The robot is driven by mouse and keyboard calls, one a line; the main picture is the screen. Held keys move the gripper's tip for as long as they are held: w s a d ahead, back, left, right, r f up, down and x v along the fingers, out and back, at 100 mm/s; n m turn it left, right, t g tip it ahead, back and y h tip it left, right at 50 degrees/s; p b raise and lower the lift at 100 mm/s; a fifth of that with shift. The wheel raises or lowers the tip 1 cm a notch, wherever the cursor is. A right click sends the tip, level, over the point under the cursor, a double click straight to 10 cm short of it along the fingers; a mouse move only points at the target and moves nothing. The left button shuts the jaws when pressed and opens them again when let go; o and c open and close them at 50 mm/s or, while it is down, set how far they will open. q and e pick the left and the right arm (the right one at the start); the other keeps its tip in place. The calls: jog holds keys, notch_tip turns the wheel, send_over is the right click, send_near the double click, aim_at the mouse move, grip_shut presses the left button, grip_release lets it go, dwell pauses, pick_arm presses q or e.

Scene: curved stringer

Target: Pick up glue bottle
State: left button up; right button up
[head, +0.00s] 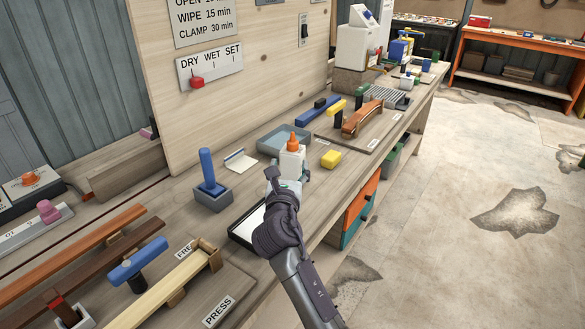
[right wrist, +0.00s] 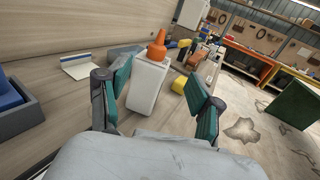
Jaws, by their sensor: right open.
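The glue bottle (head: 292,160) is white with an orange nozzle and stands upright on the workbench (head: 240,220). In the right wrist view the glue bottle (right wrist: 147,88) shows just ahead of my open right gripper (right wrist: 160,92), between the two green-padded fingers and nearer the left one. In the head view my right gripper (head: 287,182) is at the near side of the bottle and covers its lower part. I cannot tell whether either finger touches it. My left gripper is not in view.
A yellow sponge (head: 331,159) lies right of the bottle, and a grey tray (head: 270,143) is behind it. A blue-handled tool in a grey holder (head: 212,190) stands to the left. A white card (head: 240,162) lies on the bench. A dark-framed pad (head: 246,225) is beside my arm.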

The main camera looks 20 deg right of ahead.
aim_at(292, 146)
jog(key=x, duration=0.8)
jog(key=shift+w+f, duration=0.1)
jog(key=shift+w, duration=0.05)
jog(key=x, duration=0.2)
jog(key=b+x, duration=0.1)
jog(key=x, duration=0.1)
jog(key=shift+w+f, duration=0.2)
jog(key=shift+w, duration=0.15)
grip_shut()
jog(key=shift+r, duration=0.15)
